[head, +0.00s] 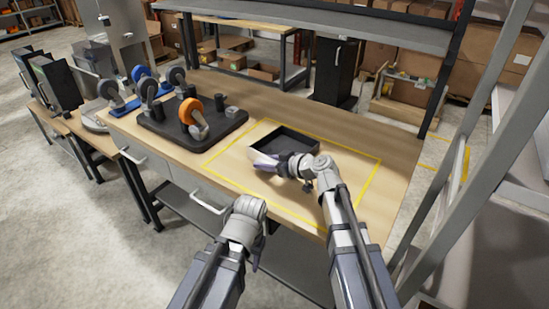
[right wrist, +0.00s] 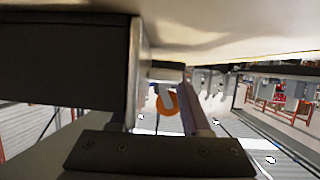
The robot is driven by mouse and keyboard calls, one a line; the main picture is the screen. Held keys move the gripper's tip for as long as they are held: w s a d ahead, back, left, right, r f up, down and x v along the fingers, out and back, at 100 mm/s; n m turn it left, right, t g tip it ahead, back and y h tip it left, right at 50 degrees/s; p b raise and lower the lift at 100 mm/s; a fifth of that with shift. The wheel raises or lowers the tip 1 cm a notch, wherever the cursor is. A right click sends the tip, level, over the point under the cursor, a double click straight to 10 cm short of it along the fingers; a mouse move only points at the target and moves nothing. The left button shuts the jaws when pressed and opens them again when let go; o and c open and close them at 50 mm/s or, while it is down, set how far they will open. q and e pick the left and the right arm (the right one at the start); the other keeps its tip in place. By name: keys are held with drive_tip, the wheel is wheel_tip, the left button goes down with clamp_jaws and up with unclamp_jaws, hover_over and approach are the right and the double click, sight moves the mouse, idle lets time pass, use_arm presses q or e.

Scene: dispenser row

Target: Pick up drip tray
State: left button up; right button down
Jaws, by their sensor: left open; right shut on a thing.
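The drip tray (head: 312,147), a shallow box with a dark inside and a pale outer face, is at the workbench's middle, within the yellow outline. My right gripper (head: 266,163) is at its near left side and shut on its wall. In the right wrist view the tray's dark side (right wrist: 65,60) fills the left, close against my right gripper (right wrist: 160,140). I cannot tell whether the tray touches the bench. My left gripper (head: 257,262) is open and empty, in front of the bench's near edge.
A black board (head: 180,135) carrying an orange wheel (head: 192,118) and several dark parts lies left of the tray. Blue-based wheels (head: 120,106) stand further left. The bench top (head: 385,135) is clear to the right. A grey metal upright (head: 468,140) rises beyond the bench's right side.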

drive_tip(key=shift+r, duration=0.15)
wheel_tip(320, 180, up, 10)
drive_tip(key=p, duration=1)
drive_tip(key=shift+f, duration=0.2)
